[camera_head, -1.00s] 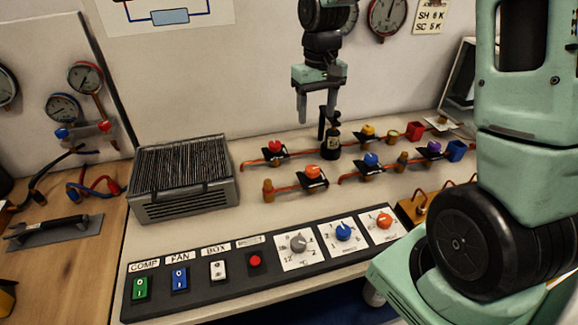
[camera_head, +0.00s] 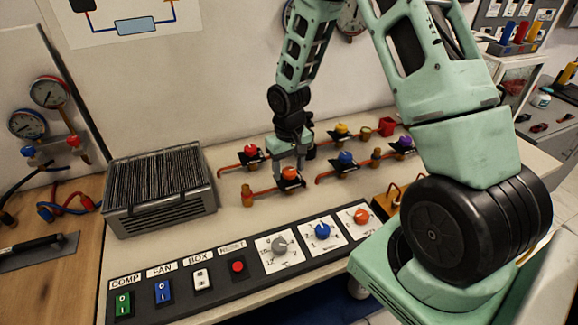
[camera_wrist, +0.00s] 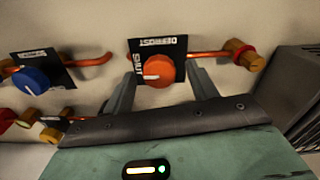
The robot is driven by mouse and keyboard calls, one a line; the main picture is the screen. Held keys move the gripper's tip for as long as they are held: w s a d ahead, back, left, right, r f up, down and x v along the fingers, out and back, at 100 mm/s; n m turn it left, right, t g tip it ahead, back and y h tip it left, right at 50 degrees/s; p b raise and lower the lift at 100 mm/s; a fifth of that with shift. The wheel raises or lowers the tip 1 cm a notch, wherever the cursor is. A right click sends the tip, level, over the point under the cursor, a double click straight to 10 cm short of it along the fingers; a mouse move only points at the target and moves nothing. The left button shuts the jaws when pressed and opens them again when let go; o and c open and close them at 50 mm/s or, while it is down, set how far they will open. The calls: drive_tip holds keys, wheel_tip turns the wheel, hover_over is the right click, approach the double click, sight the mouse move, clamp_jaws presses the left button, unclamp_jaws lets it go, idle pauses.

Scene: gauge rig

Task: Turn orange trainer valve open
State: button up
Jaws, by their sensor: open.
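The orange valve knob (camera_wrist: 158,71) sits on a black label plate (camera_wrist: 160,45) on a copper pipe, and its white pointer line shows in the wrist view. The plate reads "SHUT" along one side. The orange valve (camera_head: 289,173) also shows in the head view, partly behind the fingers. My gripper (camera_wrist: 160,80) is open, with one finger on each side of the knob. A gap shows between the knob and each finger; I cannot tell whether either touches. My gripper (camera_head: 290,165) reaches down over the valve in the head view.
A blue valve (camera_wrist: 31,80) lies left in the wrist view. A red valve (camera_head: 250,150), yellow valve (camera_head: 341,129) and purple valve (camera_head: 405,142) stand nearby. A finned grey unit (camera_head: 160,190) is left; a switch panel (camera_head: 215,290) runs along the front.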

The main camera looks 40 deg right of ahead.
drive_tip(key=shift+f, duration=0.15)
drive_tip(key=c, duration=1)
